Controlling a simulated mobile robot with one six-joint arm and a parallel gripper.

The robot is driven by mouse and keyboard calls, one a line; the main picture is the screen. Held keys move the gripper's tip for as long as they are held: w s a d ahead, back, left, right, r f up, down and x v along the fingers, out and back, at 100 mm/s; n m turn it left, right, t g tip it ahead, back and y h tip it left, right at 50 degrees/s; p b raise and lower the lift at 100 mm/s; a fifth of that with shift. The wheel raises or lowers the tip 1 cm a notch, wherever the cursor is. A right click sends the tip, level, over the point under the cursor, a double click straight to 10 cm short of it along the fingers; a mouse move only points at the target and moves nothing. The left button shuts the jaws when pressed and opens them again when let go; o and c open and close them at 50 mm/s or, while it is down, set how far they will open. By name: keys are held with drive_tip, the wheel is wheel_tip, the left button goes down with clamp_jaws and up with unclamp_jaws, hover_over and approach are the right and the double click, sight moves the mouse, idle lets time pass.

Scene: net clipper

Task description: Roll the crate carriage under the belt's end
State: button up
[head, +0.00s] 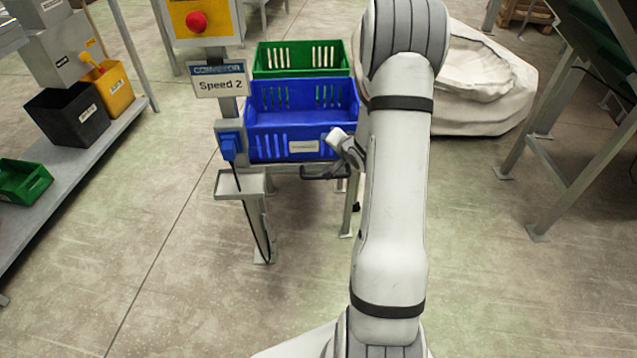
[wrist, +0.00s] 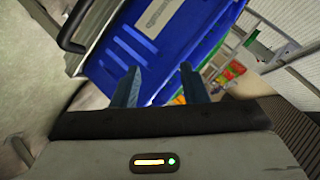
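The crate carriage (head: 345,210) is a grey frame on thin legs, partly hidden behind my arm. It bears a blue crate (head: 300,117) with a pale label in front and a green crate (head: 300,48) behind. A dark handle bar (head: 325,174) juts from its near side; in the wrist view a handle (wrist: 79,25) shows at upper left. My gripper (wrist: 160,90) has its two blue fingers apart with nothing held between them, facing the blue crate (wrist: 150,45). The handle is outside the fingers. In the head view the fingertips are not clear. I cannot make out the belt's end for certain.
A post with a "Conveyor Speed 2" sign (head: 220,82) and red button (head: 196,21) stands left of the crates. A bench with bins (head: 62,118) runs along the left. A green-topped frame (head: 600,90) stands at right, a covered heap (head: 480,90) behind. The front floor is clear.

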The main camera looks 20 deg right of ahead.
wheel_tip(320, 180, down, 18)
drive_tip(key=s+d+m+t+y+b, duration=0.2)
drive_tip(key=m+t+y+b, duration=0.15)
drive_tip(key=m+b, duration=0.25)
drive_tip(key=shift+t, duration=0.25)
drive_tip(key=x, duration=0.3)
drive_tip(key=b+x, duration=0.1)
drive_tip(key=x, duration=0.3)
drive_tip(key=shift+w+r, duration=0.2)
drive_tip(key=shift+c, duration=0.6)
drive_tip(key=shift+h, duration=0.25)
clamp_jaws()
